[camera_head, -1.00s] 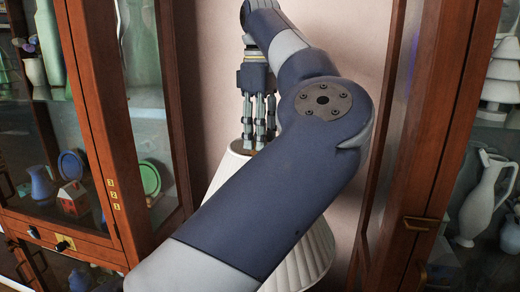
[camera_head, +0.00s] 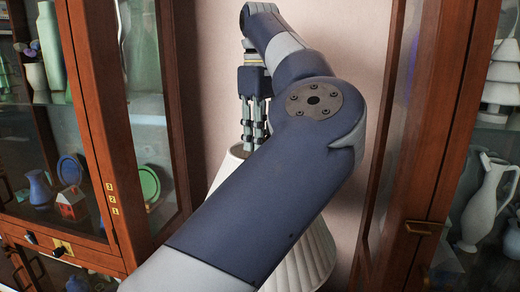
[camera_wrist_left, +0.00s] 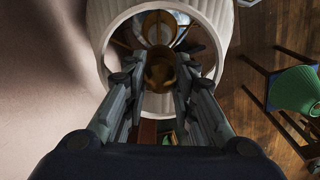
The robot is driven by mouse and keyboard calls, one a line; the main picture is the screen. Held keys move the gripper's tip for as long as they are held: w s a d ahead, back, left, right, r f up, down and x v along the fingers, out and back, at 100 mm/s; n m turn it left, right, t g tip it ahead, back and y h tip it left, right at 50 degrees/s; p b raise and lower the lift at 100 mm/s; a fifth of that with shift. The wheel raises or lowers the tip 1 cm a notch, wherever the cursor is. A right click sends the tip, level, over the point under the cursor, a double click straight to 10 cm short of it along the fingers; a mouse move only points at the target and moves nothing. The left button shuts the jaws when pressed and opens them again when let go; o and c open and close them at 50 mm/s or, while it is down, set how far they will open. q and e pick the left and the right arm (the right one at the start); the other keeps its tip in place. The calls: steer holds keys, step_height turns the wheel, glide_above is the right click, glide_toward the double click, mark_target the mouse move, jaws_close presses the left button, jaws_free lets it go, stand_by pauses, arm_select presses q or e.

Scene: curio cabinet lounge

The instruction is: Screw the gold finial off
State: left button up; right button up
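The gold finial (camera_wrist_left: 160,75) is a small brownish-gold knob at the top of a white pleated lampshade (camera_head: 303,262). In the left wrist view it lies between the fingertips of my left gripper, over the open top ring of the shade (camera_wrist_left: 217,22). My left gripper (camera_head: 254,148) points straight down at the shade's top in the head view. The fingers look close to both sides of the finial; contact is not clear. In the head view the finial is hidden, and my left arm covers much of the shade. My right gripper is not in view.
A wooden glass-fronted cabinet (camera_head: 92,110) with vases stands at left. Another cabinet (camera_head: 458,130), holding a white jug (camera_head: 484,205), is close at right. A pale wall is behind the lamp. A green shade (camera_wrist_left: 294,90) stands over the wood floor in the wrist view.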

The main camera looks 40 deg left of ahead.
arm_select(q)
steer(key=shift+r+n, duration=0.15)
steer(key=shift+n, duration=0.15)
jaws_close()
steer(key=shift+n+p, duration=0.95)
steer(key=shift+n, duration=0.25)
steer(key=n+p, duration=0.3)
steer(key=n, duration=0.3)
steer(key=shift+r+n, duration=0.1)
steer(key=shift+n, duration=0.2)
steer(key=n+p, duration=0.2)
steer(key=n, duration=0.1)
steer(key=shift+n, duration=0.4)
steer(key=n+p, duration=0.2)
steer(key=n, duration=0.3)
steer(key=shift+o, duration=0.3)
jaws_free()
jaws_close()
steer(key=shift+r+p, duration=0.45)
steer(key=shift+r, duration=0.25)
